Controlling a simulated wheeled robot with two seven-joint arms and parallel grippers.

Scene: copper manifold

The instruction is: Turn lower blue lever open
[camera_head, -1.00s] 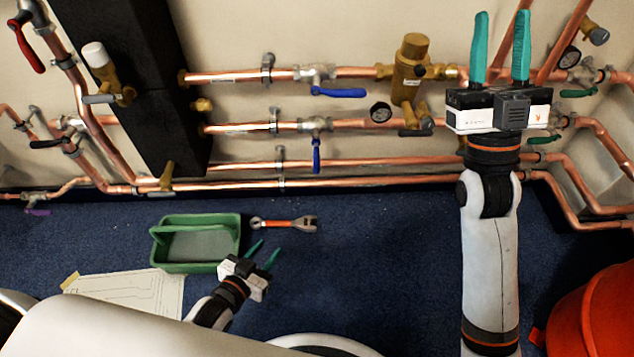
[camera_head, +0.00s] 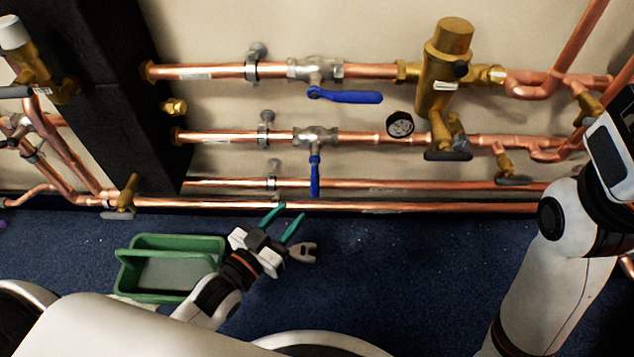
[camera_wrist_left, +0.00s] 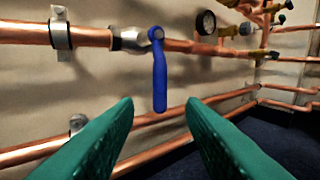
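The lower blue lever (camera_head: 315,174) hangs straight down from its valve (camera_head: 316,137) on the second copper pipe, across the pipe's line. In the left wrist view the same lever (camera_wrist_left: 160,82) hangs ahead, between and beyond the green fingertips. My left gripper (camera_head: 284,220) is open and empty, below and a little left of the lever, not touching it. It also shows in the left wrist view (camera_wrist_left: 160,108) with its fingers apart. My right arm is at the right edge; its fingers are out of view.
An upper blue lever (camera_head: 345,96) lies along the top pipe. A pressure gauge (camera_head: 400,125) and a brass valve body (camera_head: 443,70) stand to the right. A green tray (camera_head: 172,244) and a wrench (camera_head: 304,253) lie on the blue floor near my left arm.

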